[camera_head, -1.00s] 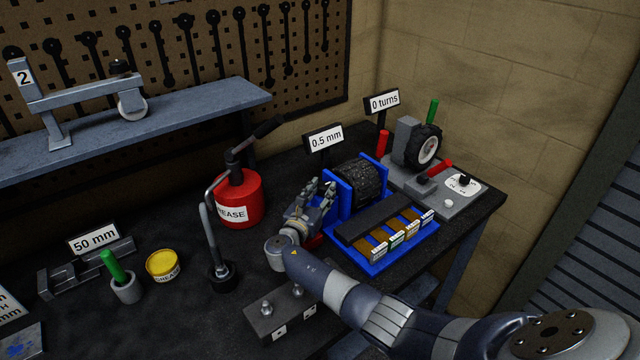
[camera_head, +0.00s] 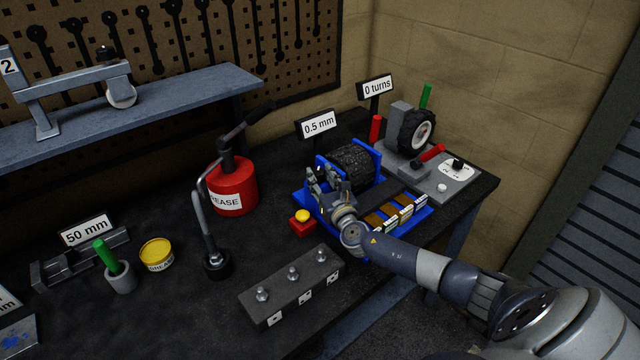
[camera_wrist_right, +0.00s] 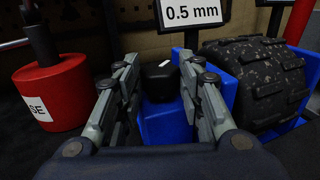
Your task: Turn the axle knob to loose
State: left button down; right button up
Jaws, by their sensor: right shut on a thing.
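The axle knob (camera_wrist_right: 158,84) is black with a white mark on top, and it stands on a blue block beside the black knobbly wheel (camera_wrist_right: 262,82) in the right wrist view. My right gripper (camera_wrist_right: 166,72) has one finger on each side of the knob and is shut on it. In the head view the right gripper (camera_head: 322,180) is at the left end of the blue stand (camera_head: 375,165), and its fingers hide the knob. A sign (camera_head: 318,124) behind the stand reads 0.5 mm. My left gripper is not in view.
A red grease can (camera_head: 232,188) with a crank stands left of the gripper. A red box with a yellow button (camera_head: 302,219) and a dark block with several bolts (camera_head: 292,285) are in front. A grey wheel fixture (camera_head: 440,185) stands to the right.

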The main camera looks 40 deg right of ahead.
jog(key=shift+y, duration=0.3)
jog(key=o, duration=1.1)
jog(key=shift+c, duration=0.2)
jog(key=v, duration=0.8)
